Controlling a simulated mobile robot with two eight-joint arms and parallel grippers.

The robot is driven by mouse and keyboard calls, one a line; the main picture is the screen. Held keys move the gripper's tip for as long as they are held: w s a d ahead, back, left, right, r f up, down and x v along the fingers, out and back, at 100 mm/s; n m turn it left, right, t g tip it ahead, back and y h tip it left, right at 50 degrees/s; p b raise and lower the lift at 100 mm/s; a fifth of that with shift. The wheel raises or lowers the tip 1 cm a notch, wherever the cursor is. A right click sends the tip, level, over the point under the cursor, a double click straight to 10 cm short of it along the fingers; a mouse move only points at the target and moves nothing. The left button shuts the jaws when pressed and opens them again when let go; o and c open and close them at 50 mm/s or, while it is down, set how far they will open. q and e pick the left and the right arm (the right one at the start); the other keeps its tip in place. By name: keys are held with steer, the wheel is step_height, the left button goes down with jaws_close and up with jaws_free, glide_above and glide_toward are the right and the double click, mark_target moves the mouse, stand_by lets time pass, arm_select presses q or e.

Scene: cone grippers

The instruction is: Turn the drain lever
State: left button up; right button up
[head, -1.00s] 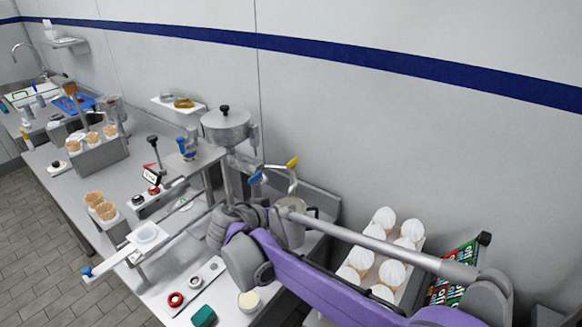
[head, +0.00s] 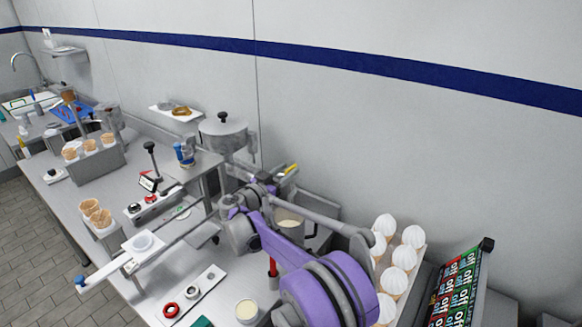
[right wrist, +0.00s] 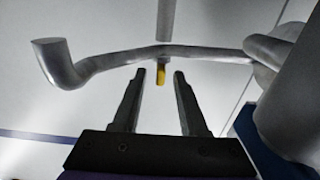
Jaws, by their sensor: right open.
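The dispenser with its round lidded hopper (head: 223,136) stands against the wall in the head view. A yellow-ended lever (head: 291,169) shows beside it, partly hidden by my right wrist. In the right wrist view a bent grey metal bar (right wrist: 120,60) crosses ahead, and a yellow tip (right wrist: 161,77) shows between my fingertips. I cannot tell which part is the drain lever. My right gripper (right wrist: 160,73) is open, with its fingertips just short of the bar in that picture and nothing held. In the head view its fingers are mostly hidden. My left gripper is not in view.
A metal jug (head: 289,224) with pale contents stands behind my right arm. White-topped cones (head: 398,257) and a colourful box (head: 458,285) are at the right. Waffle cones (head: 96,213), a small white tray (head: 141,244) and a cream-filled cup (head: 246,310) are on the counter.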

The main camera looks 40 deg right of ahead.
steer(key=shift+x, duration=1.3)
jaws_close()
